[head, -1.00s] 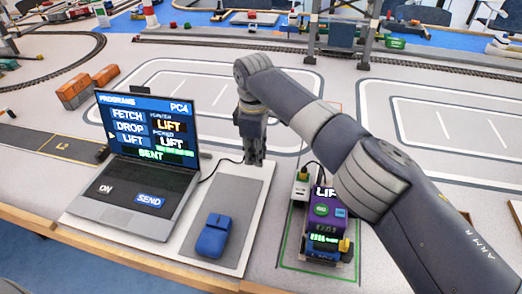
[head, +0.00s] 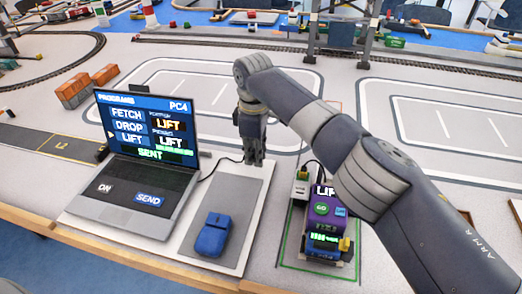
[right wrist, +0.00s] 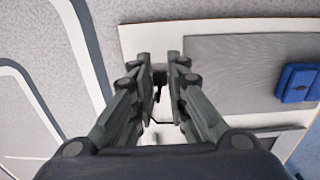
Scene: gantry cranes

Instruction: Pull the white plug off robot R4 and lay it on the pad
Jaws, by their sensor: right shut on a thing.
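Robot R4 (head: 324,228) is a small purple unit with a green GO button, inside a green outline at front right; its label is not readable. In the right wrist view the fingertips (right wrist: 160,62) are beside the pad's edge. I cannot tell whether the plug touches the surface. My left gripper is not in view.
A laptop (head: 145,165) stands left of the pad. A blue mouse (head: 213,235) lies on the pad's front part. A pale box (head: 300,187) with a black cable stands beside R4. Orange crates (head: 85,85) and rails lie farther back.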

